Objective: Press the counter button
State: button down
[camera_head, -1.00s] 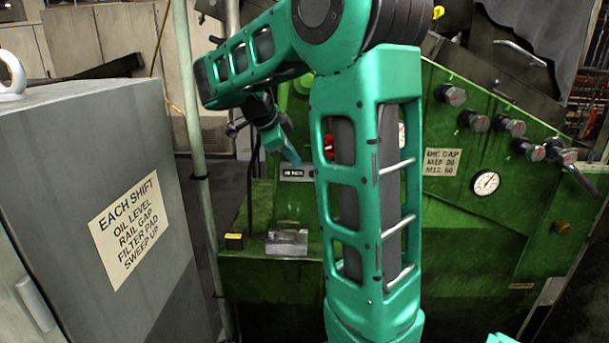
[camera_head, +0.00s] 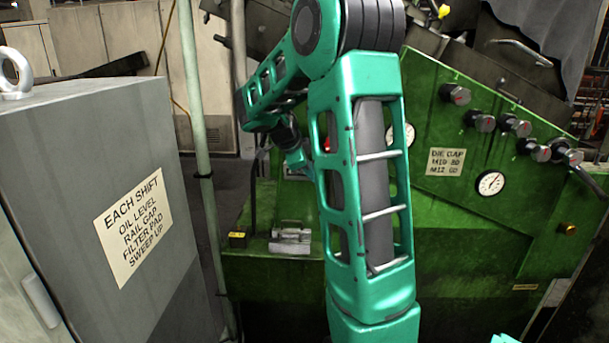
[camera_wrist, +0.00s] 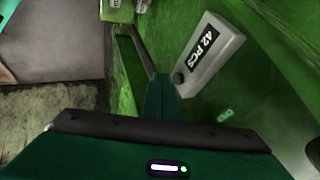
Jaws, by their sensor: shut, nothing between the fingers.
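The counter (camera_wrist: 212,55) is a pale grey box on the green machine, with a dark display (camera_wrist: 202,42) that seems to read "42 PCS". A small dark round button (camera_wrist: 179,78) sits at its near end in the wrist view. My gripper (camera_wrist: 160,82) is shut and empty, its tips just left of the button in that view. I cannot tell whether they touch it. In the head view my gripper (camera_head: 301,162) is at the machine's front, and it and my arm hide most of the counter.
A metal block (camera_head: 290,241) and a small yellow-topped box (camera_head: 237,240) sit on the machine's ledge. A grey cabinet (camera_head: 90,120) and a pale pole (camera_head: 198,130) stand to the left. Knobs (camera_head: 482,123) and a gauge (camera_head: 490,183) are on the green panel to the right.

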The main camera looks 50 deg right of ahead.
jog(key=shift+w+d, duration=0.55)
jog(key=shift+d, duration=0.1)
jog(key=shift+w+d+r, duration=0.25)
jog(key=shift+w+d, duration=0.35)
jog(key=shift+d, duration=0.1)
